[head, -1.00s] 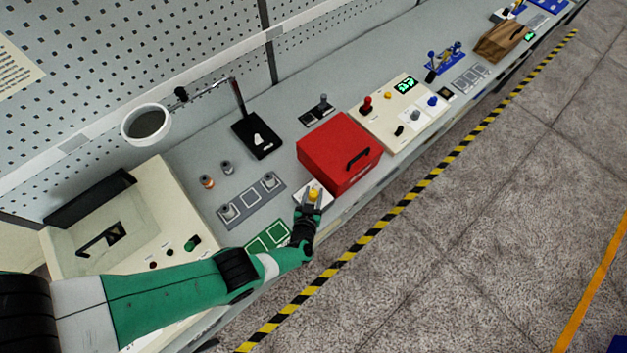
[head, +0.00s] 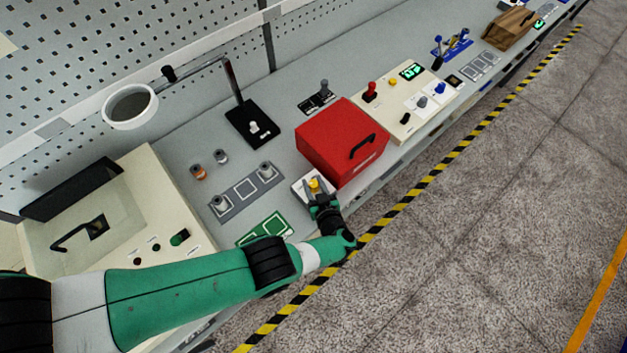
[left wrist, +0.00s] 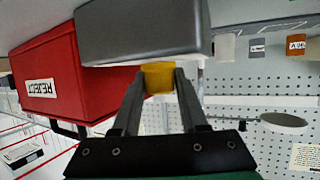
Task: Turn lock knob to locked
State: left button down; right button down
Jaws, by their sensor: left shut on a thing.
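The yellow lock knob (head: 314,184) stands on a small white plate (head: 300,188) at the bench's front edge, just left of the red box. My left gripper (head: 320,199) reaches it from the front. In the left wrist view the two fingers (left wrist: 159,90) are shut on the yellow knob (left wrist: 159,76), one on each side. A grey block (left wrist: 145,30) lies just beyond the knob in that view. The knob's pointer and any lock markings are hidden or too small to read. My right gripper is not in view.
The red box (head: 335,140) with a black handle stands close to the right of the knob; the wrist view shows its REJECT label. A green marked pad (head: 265,230) and a grey strip with spindles (head: 246,190) lie to the left. Open floor lies in front.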

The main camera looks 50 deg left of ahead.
pick_arm(q)
jog(key=shift+c, duration=2.2)
grip_release()
jog(key=p+v, duration=0.4)
jog(key=v, duration=0.7)
jog(key=shift+s+d, duration=0.2)
jog(key=shift+d, duration=0.1)
jog(key=shift+a, duration=0.15)
